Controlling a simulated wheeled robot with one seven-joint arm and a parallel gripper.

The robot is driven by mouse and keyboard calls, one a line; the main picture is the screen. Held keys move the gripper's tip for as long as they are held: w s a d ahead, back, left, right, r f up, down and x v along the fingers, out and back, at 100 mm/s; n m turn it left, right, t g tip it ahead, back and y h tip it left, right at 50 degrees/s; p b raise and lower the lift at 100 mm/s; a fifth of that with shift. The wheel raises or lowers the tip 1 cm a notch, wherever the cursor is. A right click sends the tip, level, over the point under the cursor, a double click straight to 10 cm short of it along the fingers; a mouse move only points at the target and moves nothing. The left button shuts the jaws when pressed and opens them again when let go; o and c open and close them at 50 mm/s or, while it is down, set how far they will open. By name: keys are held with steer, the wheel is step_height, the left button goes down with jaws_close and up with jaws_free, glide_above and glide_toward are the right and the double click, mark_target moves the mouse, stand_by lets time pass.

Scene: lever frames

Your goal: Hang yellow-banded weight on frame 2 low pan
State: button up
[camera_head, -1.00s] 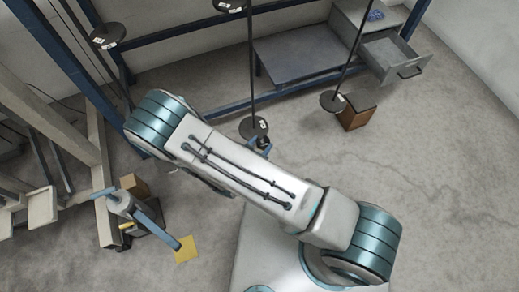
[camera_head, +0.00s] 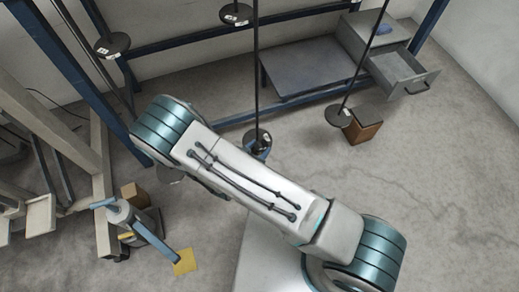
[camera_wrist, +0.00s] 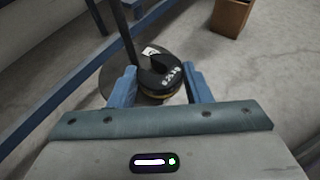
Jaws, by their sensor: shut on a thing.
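In the wrist view, my gripper (camera_wrist: 160,72) is shut on a dark round weight (camera_wrist: 160,76) with white marks on top and a yellow band low on its side. The weight is over a dark round pan (camera_wrist: 112,85) on a thin rod, close to the rod. I cannot tell whether the weight touches the pan. In the head view, that pan seems to be the low one (camera_head: 257,137) just beyond my arm. My gripper is mostly hidden there, with a bit of blue beside the pan. No frame number is readable.
Other dark pans hang at left (camera_head: 112,45), top (camera_head: 237,14) and right (camera_head: 338,116). A wooden box (camera_head: 363,127) stands by the right pan. An open drawer (camera_head: 402,70) is at the back right.

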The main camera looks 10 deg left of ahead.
mark_target(257, 139)
steer(key=shift+w+a, duration=0.3)
steer(key=shift+w, duration=0.3)
stand_by(0.3)
steer(key=shift+w+a, duration=0.35)
steer(key=shift+w, duration=0.2)
steer(key=shift+w+a+b, duration=0.35)
steer(key=shift+w, duration=0.25)
stand_by(0.5)
steer(key=shift+f+b, duration=0.35)
steer(key=shift+f, duration=0.1)
stand_by(0.5)
steer(key=o, duration=1.1)
steer(key=shift+p+v, duration=1.25)
steer(key=shift+v, duration=2.25)
